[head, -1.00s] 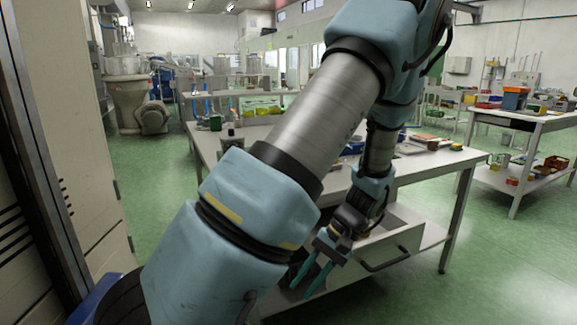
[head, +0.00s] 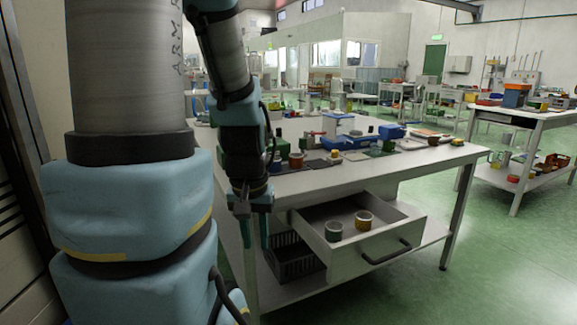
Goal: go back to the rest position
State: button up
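My gripper (head: 255,238) hangs pointing down at the left end of the workbench (head: 420,162), left of the open drawer. Its two teal fingers are apart with nothing seen between them. My arm fills the left of the view and folds down beside the bench. The drawer (head: 347,246) stands pulled out under the bench top. Two small round containers, a green-sided one (head: 334,231) and a yellow-brown one (head: 364,221), are inside it.
A dark crate (head: 292,262) sits on the bench's lower shelf. A blue-and-white device (head: 345,130) and several small items stand on the bench top. Another table (head: 510,115) stands at the right. Green floor (head: 450,290) is clear at front right.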

notch_tip(320, 180, up, 12)
jog(key=p, duration=1)
jog(key=shift+p, duration=0.4)
